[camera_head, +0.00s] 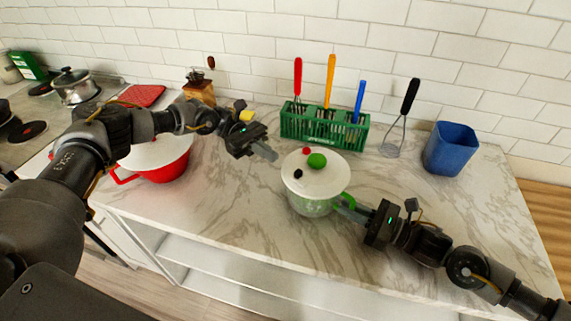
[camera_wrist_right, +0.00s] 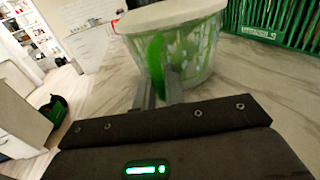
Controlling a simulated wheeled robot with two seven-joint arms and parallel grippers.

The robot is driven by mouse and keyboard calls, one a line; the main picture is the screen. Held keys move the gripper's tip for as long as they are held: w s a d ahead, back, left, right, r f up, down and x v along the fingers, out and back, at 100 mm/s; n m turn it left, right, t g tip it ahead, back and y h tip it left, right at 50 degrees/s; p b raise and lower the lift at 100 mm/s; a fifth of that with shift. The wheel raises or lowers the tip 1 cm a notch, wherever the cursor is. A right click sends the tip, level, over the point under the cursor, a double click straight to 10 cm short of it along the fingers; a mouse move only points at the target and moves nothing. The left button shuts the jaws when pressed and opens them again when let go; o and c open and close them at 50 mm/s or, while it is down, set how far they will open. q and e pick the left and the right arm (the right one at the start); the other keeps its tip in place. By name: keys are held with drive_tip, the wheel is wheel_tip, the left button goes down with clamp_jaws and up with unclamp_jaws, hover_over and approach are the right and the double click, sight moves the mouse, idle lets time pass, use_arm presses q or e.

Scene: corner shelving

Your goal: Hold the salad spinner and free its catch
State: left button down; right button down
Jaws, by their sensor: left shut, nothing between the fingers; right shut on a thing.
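The salad spinner (camera_head: 309,205) stands on the marble counter. It has a translucent green bowl and a white lid (camera_head: 327,182) with a green knob (camera_head: 317,160), a small red part (camera_head: 306,151) and a small black part (camera_head: 298,174). My right gripper (camera_head: 346,205) is shut on the spinner's green handle at the right side of the bowl. The right wrist view shows the fingers (camera_wrist_right: 159,88) on either side of the green handle (camera_wrist_right: 156,58). My left gripper (camera_head: 270,154) is shut and empty, to the upper left of the spinner and apart from it.
A green basket (camera_head: 325,130) with red-, orange- and blue-handled utensils stands behind the spinner. A red pot (camera_head: 160,168) is left, partly behind my left arm. Counter right of the spinner is mostly clear.

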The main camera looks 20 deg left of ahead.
sight(295, 172)
use_arm(q)
drive_tip(key=shift+x, duration=3.05)
drive_tip(key=shift+x, duration=1.4)
drive_tip(key=v, duration=1.4)
drive_tip(key=shift+w+a, duration=0.2)
use_arm(e)
drive_tip(key=c, duration=1.4)
unclamp_jaws()
